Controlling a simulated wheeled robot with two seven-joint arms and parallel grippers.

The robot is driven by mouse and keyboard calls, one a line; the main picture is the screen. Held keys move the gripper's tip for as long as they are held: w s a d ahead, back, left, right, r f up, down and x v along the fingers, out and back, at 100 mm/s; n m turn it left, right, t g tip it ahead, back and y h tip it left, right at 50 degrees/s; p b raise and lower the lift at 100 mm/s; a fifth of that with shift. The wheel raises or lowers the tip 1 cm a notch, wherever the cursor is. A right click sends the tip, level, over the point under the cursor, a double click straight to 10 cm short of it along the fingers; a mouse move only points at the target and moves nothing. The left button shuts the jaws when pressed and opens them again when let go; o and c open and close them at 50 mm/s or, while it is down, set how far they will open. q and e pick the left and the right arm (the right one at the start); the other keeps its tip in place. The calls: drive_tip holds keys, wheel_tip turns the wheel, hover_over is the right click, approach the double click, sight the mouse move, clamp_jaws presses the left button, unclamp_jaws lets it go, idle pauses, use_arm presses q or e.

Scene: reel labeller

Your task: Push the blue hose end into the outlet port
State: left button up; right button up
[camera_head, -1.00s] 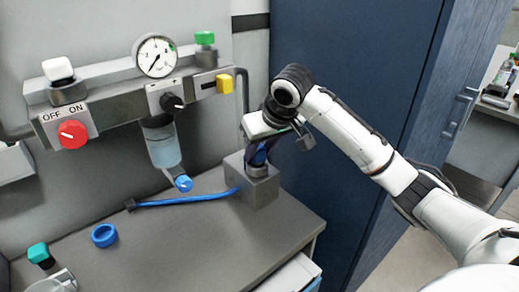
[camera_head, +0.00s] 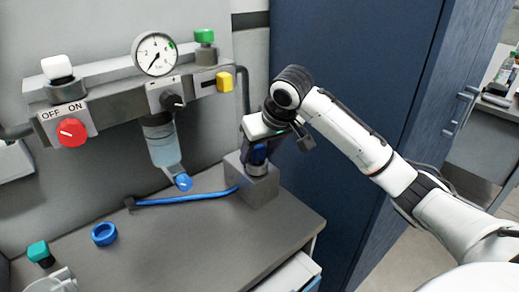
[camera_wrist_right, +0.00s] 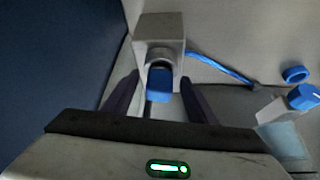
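My right gripper (camera_head: 259,160) points down over a grey block (camera_head: 262,188) on the bench. In the right wrist view its two dark fingers (camera_wrist_right: 159,95) are open, one on each side of an upright blue piece (camera_wrist_right: 159,84) on the block, with gaps showing. That piece, which looks like the hose end, also shows in the head view (camera_head: 258,155). A blue hose (camera_head: 185,199) lies on the bench, running from the block to a dark fitting (camera_head: 130,204). I cannot tell which opening is the outlet port. My left gripper is out of view.
Above the bench hangs a manifold with a gauge (camera_head: 155,54), red knob (camera_head: 71,132), yellow part (camera_head: 224,81) and clear bowl (camera_head: 164,146) with a blue tip. A blue ring (camera_head: 104,234) and a teal-capped item (camera_head: 40,253) stand left. The front bench is clear.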

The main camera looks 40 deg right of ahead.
drive_tip(key=shift+r, duration=0.15)
drive_tip(key=v, duration=1)
drive_tip(key=shift+s+r, duration=0.1)
drive_tip(key=shift+s, duration=0.05)
